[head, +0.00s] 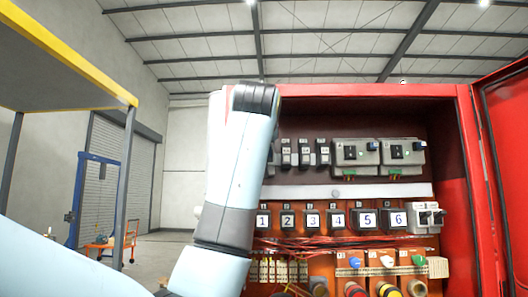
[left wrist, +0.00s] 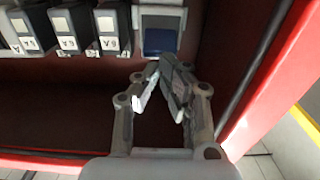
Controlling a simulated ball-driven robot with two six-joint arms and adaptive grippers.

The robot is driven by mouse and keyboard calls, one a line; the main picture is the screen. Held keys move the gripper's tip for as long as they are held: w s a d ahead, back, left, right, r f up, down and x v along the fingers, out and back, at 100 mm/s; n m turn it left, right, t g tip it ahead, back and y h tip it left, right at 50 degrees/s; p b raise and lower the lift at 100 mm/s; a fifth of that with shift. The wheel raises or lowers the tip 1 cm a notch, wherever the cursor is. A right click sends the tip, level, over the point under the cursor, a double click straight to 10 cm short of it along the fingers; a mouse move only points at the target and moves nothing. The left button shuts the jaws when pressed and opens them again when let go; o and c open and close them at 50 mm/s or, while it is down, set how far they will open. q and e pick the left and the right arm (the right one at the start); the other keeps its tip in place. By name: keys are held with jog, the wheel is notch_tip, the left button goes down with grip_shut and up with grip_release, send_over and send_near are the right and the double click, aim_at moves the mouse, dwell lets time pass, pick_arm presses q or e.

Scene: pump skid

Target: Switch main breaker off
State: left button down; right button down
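A grey-white housing with a dark blue face (left wrist: 160,40), likely the main breaker, sits at the top of the left wrist view, at the end of a row of black breakers. My left gripper (left wrist: 158,72) is just below it in that view, its fingertips drawn together with nothing seen between them. The tips look close to the blue face; contact cannot be told. In the head view my left arm covers the left part of the red cabinet (head: 466,180), hiding the gripper and this housing. My right gripper is in neither view.
Small black breakers (head: 305,152) and two grey switch units (head: 355,152) fill the upper row. Below are numbered relays (head: 337,218), loose red wires (head: 330,243) and coloured knobs. The cabinet's red wall (left wrist: 270,85) is close beside the gripper. The open door (head: 505,150) stands right.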

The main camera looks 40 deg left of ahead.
pick_arm(q)
jog(key=shift+f, duration=0.2)
jog(key=shift+d+f+b, duration=0.1)
jog(key=shift+f+b, duration=0.6)
jog(key=shift+f, duration=0.8)
jog(key=p+v, duration=0.1)
jog(key=v, duration=0.6)
jog(key=shift+r, duration=0.25)
dwell(0.5)
